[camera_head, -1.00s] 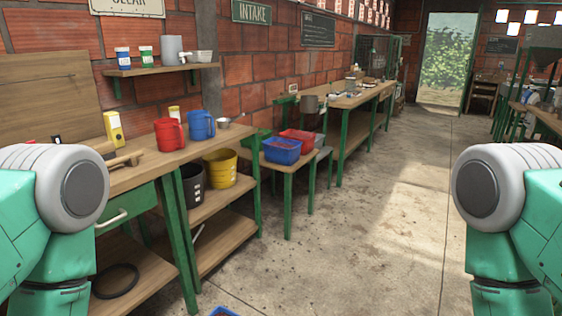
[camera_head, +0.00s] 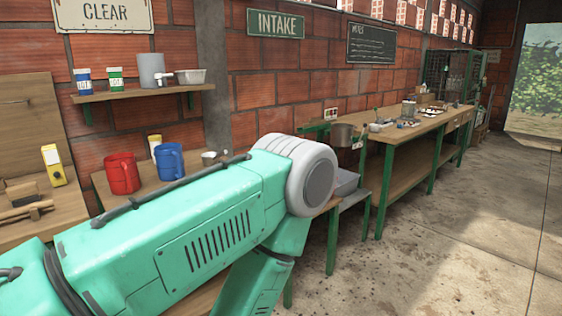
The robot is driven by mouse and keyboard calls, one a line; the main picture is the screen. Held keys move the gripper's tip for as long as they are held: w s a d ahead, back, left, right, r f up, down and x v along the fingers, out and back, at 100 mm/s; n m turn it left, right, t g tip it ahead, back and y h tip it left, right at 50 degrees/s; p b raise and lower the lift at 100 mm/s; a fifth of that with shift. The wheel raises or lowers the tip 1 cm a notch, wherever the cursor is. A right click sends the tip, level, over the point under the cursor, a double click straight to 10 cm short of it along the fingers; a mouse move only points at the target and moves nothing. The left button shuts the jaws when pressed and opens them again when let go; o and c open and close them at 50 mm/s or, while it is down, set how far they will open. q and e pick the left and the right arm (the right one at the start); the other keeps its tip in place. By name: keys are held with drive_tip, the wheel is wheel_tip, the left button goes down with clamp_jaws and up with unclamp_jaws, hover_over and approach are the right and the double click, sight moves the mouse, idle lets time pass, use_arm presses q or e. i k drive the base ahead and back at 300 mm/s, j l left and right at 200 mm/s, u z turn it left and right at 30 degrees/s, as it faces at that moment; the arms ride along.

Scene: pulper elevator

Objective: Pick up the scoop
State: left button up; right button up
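A small metal cup-like thing, perhaps the scoop (camera_head: 209,158), stands on the near wooden table beside the blue jug. It is partly hidden behind my raised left arm, so I cannot be sure of its shape. Another small metal pan with a handle (camera_head: 190,76) sits on the wall shelf. My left arm crosses the lower middle of the view, in front of the near table. Neither of my grippers is in view.
A red jug (camera_head: 122,174) and a blue jug (camera_head: 170,163) stand on the near table. A yellow bottle (camera_head: 53,166) stands at left. A long workbench (camera_head: 400,134) runs along the brick wall. The concrete floor (camera_head: 460,235) at right is clear.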

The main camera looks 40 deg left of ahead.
sight(209, 159)
drive_tip(key=i+j+u, duration=0.1)
drive_tip(key=i+u, duration=0.55)
drive_tip(key=u, duration=0.15)
drive_tip(key=i+u, duration=0.4)
drive_tip(key=i+l+u, duration=0.2)
drive_tip(key=u, duration=0.25)
